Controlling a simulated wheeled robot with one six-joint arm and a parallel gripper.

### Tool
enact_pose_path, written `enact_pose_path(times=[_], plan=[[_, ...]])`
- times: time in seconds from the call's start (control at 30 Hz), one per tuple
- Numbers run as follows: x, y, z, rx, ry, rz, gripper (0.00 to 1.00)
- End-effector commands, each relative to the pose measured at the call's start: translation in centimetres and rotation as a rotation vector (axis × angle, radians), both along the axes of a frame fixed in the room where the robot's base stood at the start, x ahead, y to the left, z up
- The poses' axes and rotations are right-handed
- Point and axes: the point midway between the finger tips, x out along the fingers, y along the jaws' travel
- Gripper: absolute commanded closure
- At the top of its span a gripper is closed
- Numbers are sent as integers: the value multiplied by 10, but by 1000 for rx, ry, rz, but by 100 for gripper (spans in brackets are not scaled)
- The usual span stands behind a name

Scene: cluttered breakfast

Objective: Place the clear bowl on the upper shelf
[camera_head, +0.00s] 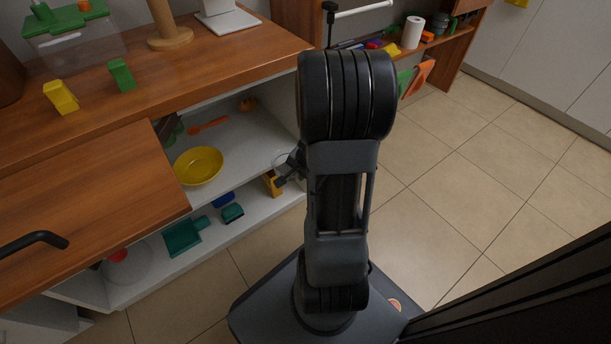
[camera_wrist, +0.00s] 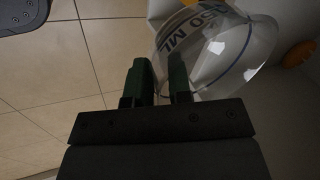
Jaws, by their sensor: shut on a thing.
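The clear bowl (camera_wrist: 225,55) is see-through with dark "ML" lettering and shows tilted in the wrist view. My gripper (camera_wrist: 160,78) is shut on its wall, with one green-tipped finger at either side. In the head view my gripper (camera_head: 287,176) is partly hidden by my arm, at the right end of the open cabinet; a faint clear edge of the bowl (camera_head: 282,160) shows there. The upper shelf (camera_head: 245,140) is white and holds a yellow bowl (camera_head: 199,164) and an orange utensil (camera_head: 208,125).
The lower shelf (camera_head: 165,275) holds a green dustpan-like thing (camera_head: 183,237), a small teal thing (camera_head: 232,213) and a clear rounded container (camera_head: 125,263). The upper shelf has bare room right of the yellow bowl.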

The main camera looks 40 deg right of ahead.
Motion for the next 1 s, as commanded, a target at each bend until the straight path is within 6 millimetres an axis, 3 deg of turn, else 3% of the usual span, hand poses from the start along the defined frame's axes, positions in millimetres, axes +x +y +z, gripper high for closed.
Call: enact_pose_path(times=[1.0], plan=[[128,-13,-4,1,0,0,100]])
